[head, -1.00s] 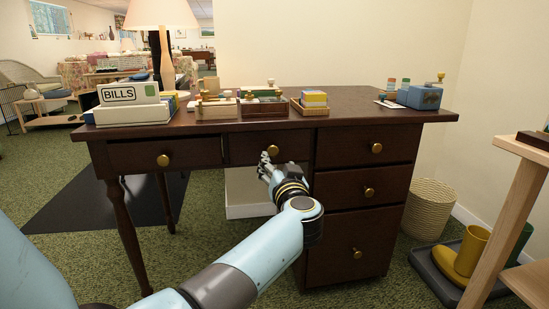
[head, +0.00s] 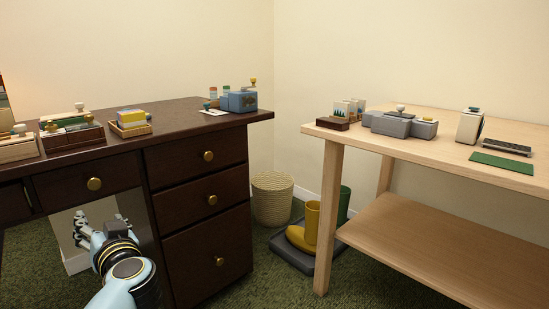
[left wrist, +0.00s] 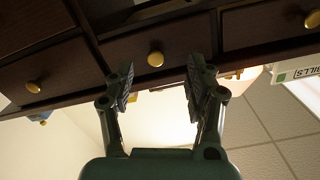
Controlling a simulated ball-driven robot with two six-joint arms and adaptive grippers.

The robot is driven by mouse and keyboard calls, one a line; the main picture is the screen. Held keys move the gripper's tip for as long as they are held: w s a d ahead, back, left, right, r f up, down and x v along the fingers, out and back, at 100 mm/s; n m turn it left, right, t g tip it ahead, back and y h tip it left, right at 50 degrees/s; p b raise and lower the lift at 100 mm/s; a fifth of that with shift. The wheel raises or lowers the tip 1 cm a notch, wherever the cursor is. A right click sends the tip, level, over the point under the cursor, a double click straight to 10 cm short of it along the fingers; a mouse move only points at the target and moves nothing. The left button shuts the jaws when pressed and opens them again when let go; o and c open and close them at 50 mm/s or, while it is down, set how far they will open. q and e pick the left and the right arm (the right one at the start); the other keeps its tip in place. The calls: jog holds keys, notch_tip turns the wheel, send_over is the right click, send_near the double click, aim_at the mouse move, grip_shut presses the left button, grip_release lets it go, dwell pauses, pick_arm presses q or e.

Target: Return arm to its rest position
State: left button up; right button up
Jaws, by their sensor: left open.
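My left gripper (head: 84,228) is at the lower left of the head view, in front of the dark desk (head: 165,215) and below the brass knob (head: 94,184) of its middle drawer. In the left wrist view its two fingers (left wrist: 160,88) are spread apart with nothing between them. That view appears upside down, and a brass drawer knob (left wrist: 155,58) shows beyond the gap between the fingers, apart from them. My left arm comes up from the bottom edge. My right gripper is not in view.
A light wooden table (head: 450,160) with a lower shelf stands at right. A woven basket (head: 272,197) and yellow boots (head: 304,228) on a dark tray stand between desk and table. Small boxes (head: 130,120) and a blue-grey case (head: 238,101) sit on the desktop.

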pick_arm(q)
jog(key=s+d+f+m+g+h, duration=0.1)
jog(key=s+d+f+m+h, duration=0.6)
jog(key=s+f, duration=0.4)
jog(key=s+d+f+m+g+h, duration=0.1)
jog(key=s+d+f+m+h, duration=0.6)
jog(key=s+f, duration=0.45)
jog(key=s+a+f+n+g+p, duration=0.2)
jog(key=s+p, duration=0.3)
jog(key=s, duration=0.5)
jog(key=s+a+f+n+g+y+p, duration=0.1)
jog(key=s+a+f+n+g+p, duration=0.1)
jog(key=s+p, duration=0.4)
jog(key=s+a+f+n+g+p, duration=0.2)
jog(key=s+g+p, duration=0.3)
jog(key=s, duration=1.1)
jog(key=shift+a+f+n+y, duration=0.15)
jog(key=shift+f+n+y, duration=0.15)
jog(key=shift+f+n, duration=0.35)
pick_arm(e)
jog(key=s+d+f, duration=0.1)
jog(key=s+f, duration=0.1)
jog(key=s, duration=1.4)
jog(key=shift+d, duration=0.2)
pick_arm(q)
jog(key=shift+s, duration=0.1)
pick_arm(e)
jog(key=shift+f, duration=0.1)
